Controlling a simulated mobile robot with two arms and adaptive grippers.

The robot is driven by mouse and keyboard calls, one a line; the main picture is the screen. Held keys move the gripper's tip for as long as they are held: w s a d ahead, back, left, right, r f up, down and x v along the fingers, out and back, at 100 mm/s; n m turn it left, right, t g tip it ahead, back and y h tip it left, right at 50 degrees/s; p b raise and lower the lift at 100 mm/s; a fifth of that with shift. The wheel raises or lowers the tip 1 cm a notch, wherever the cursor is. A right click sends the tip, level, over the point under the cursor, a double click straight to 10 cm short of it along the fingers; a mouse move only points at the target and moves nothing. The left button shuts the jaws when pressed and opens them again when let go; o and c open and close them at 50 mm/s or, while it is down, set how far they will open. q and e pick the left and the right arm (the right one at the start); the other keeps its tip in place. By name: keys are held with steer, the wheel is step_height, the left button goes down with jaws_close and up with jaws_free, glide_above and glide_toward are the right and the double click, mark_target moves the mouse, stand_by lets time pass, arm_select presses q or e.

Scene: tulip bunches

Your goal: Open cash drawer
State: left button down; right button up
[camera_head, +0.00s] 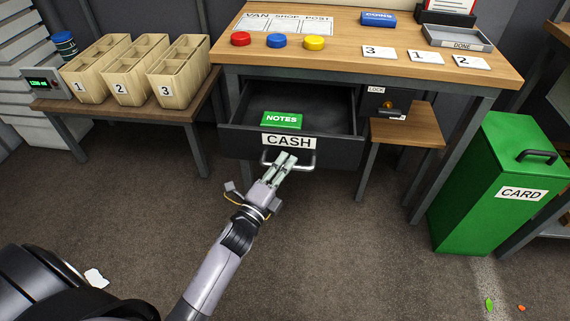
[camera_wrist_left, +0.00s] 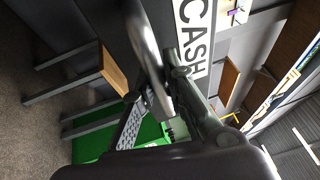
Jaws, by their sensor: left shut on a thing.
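The cash drawer (camera_head: 340,147) is pulled out from under the wooden desk, and its dark interior shows. A white CASH label (camera_head: 289,142) is on its front, and the label also shows in the left wrist view (camera_wrist_left: 194,45). A green NOTES block (camera_head: 281,120) lies inside the drawer. My left gripper (camera_head: 284,162) is shut on the metal drawer handle (camera_head: 306,164) below the label. The handle bar (camera_wrist_left: 150,45) runs between the fingers in the left wrist view. My right gripper is not in view.
A lock box marked LOCK (camera_head: 384,103) sits right of the drawer. Numbered wooden crates (camera_head: 88,85) stand on a low table at left. A green CARD bin (camera_head: 478,205) stands at right. The carpet before the drawer is mostly clear.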

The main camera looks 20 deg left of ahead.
arm_select(q)
steer(key=c, duration=1.6)
jaws_free()
steer(key=shift+s, duration=0.1)
steer(key=v, duration=1.2)
